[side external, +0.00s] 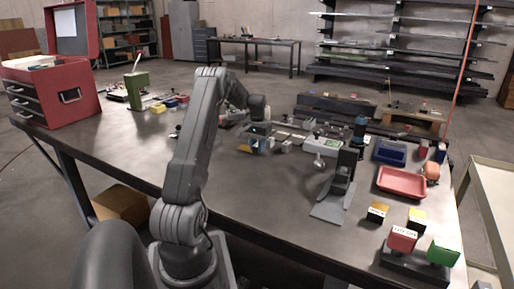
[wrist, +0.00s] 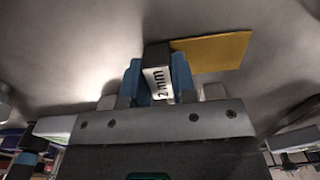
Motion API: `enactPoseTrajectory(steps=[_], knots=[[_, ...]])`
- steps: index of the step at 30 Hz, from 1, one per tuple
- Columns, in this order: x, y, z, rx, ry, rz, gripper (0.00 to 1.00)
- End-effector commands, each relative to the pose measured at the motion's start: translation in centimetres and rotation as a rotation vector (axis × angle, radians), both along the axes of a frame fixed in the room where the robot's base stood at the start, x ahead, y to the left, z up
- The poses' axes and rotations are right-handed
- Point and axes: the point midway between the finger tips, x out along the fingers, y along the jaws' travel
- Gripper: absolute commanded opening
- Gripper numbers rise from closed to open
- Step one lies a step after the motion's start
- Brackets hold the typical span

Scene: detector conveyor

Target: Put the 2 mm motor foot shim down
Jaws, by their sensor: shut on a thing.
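My gripper (wrist: 157,85) is shut on the 2 mm motor foot shim in the wrist view. The shim has a dark block with a white "2 mm" label (wrist: 160,82) between the blue fingertips. A flat brass-coloured plate (wrist: 212,52) sticks out from the block to the right. In the side view my gripper (side external: 256,143) is low over the middle of the bench, among small parts.
The dark bench (side external: 275,185) is bare in front of the gripper. A grey stand (side external: 333,205) is to the right, with a red tray (side external: 402,181) and a blue tray (side external: 390,151) beyond it. A red drawer cabinet (side external: 55,93) and a green container (side external: 137,90) are at left.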

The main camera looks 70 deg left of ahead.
Motion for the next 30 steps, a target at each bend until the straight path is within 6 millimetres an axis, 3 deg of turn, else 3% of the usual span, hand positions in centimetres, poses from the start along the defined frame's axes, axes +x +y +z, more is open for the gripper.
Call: enactPoseTrajectory(steps=[13, 14, 21, 30], knots=[[0.01, 0.02, -0.78, 0.001, -0.001, 0.0, 0.0], [0.01, 0.01, -0.82, 0.001, -0.001, 0.0, 0.26], [0.01, 0.02, -0.79, 0.001, -0.001, 0.0, 0.49], [0.02, 0.03, -0.54, 0.003, -0.001, 0.0, 0.51]])
